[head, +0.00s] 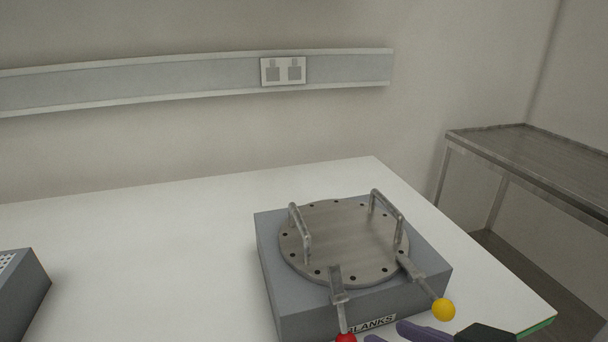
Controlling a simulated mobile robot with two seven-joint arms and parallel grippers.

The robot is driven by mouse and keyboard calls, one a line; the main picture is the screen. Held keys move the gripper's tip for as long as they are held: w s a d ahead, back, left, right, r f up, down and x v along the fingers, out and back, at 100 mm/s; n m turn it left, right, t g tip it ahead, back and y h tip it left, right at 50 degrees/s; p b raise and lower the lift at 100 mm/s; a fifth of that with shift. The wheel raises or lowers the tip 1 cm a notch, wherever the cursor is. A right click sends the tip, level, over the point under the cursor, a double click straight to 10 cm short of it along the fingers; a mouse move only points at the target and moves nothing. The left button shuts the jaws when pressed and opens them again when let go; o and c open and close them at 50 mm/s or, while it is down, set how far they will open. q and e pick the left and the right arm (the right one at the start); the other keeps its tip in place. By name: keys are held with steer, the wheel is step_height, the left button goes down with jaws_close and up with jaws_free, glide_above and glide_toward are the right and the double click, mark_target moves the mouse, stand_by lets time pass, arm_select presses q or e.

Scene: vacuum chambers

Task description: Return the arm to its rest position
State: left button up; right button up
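My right gripper (385,332) is at the bottom edge, right of centre, its dark body coming in from the right. Its two purple fingers are apart with nothing seen between them; the lower part is cut off by the frame. It is just in front of the grey box (282,298) labelled BLANKS. On the box lies a round metal plate (345,243) with bolt holes and two upright bar handles. A lever with a yellow knob (443,309) and one with a red knob (346,338) stick out toward the front. My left gripper is not in view.
The box stands on a white table (150,250), clear to its left. A grey box with a perforated top (20,290) is at the left edge. A metal side table (540,155) stands at the right. A wall rail with a socket (283,71) runs behind.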

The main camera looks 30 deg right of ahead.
steer(key=shift+s+r, duration=0.2)
steer(key=shift+s, duration=0.05)
steer(key=shift+r, duration=0.1)
stand_by(0.3)
